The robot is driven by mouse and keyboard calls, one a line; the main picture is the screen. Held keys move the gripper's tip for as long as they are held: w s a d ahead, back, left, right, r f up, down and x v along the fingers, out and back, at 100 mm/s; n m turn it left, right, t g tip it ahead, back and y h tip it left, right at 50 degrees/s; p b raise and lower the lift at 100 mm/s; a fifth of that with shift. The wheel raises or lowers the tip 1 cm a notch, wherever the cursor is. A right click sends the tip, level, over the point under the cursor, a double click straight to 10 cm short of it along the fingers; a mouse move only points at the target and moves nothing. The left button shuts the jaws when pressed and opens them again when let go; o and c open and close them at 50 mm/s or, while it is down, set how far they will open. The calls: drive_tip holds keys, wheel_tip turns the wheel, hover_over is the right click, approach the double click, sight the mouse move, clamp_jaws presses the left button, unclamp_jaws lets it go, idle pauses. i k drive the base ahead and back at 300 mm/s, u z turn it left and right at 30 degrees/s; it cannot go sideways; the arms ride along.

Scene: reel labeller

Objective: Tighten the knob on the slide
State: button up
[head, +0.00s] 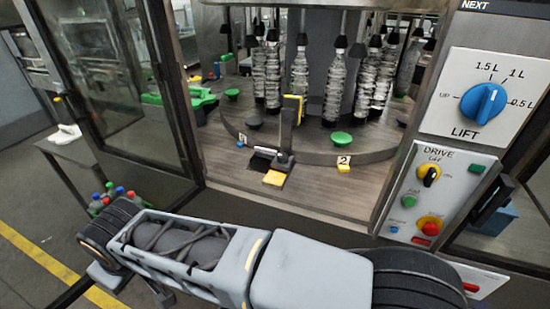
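The slide (284,160) is a dark carriage with an upright post (288,125), standing at the front of the machine's deck in the head view. A yellow pad (293,108) is near the top of the post. A short silver rod (264,151) lies at the slide's left side, and a yellow block (274,178) sits in front of it. I cannot clearly make out the knob on the slide at this size. My arm crosses the bottom of the picture, well in front of the slide. My gripper is not visible.
Number tags (343,163) stand on the deck. On the right are a blue LIFT dial (484,103) and a DRIVE panel (430,195). A glass door (100,70) stands on the left.

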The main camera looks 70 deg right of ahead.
sight(283, 157)
drive_tip(key=k, duration=0.5)
drive_tip(key=z, duration=0.95)
drive_tip(key=i, duration=0.5)
